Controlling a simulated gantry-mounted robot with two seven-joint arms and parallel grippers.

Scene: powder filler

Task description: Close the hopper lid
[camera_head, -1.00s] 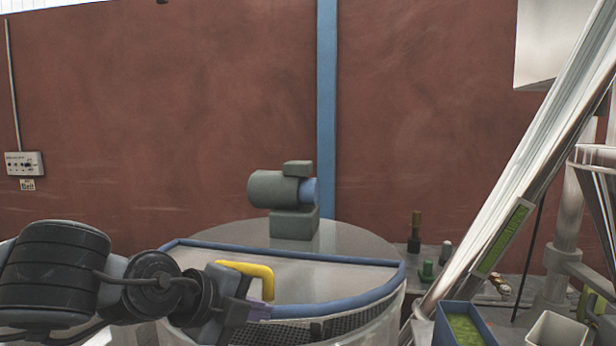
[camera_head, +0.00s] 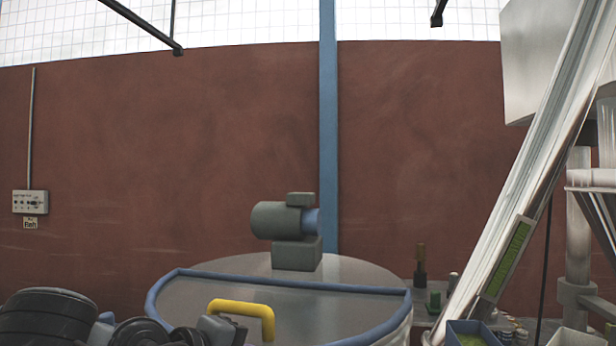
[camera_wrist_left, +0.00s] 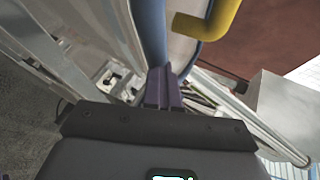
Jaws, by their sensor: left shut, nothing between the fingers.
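The hopper lid (camera_head: 295,298) is a grey half-round plate with a blue rim and a yellow handle (camera_head: 243,307). It is on the round hopper top, in front of the grey motor. Its front edge is cut off by the picture's bottom, so I cannot tell whether a gap is under it. My left gripper (camera_wrist_left: 163,88) is shut and empty, its purple fingers at the blue rim (camera_wrist_left: 150,30) in the left wrist view; contact is unclear. The handle (camera_wrist_left: 208,22) is just beyond, to the right. In the head view its fingertips are hidden. My right gripper is not in view.
A grey motor (camera_head: 287,225) stands on the hopper's back half. At right are a slanted pale column (camera_head: 520,190), a blue-rimmed bin (camera_head: 474,329) and small bench items. A brick-red wall with a blue post is behind.

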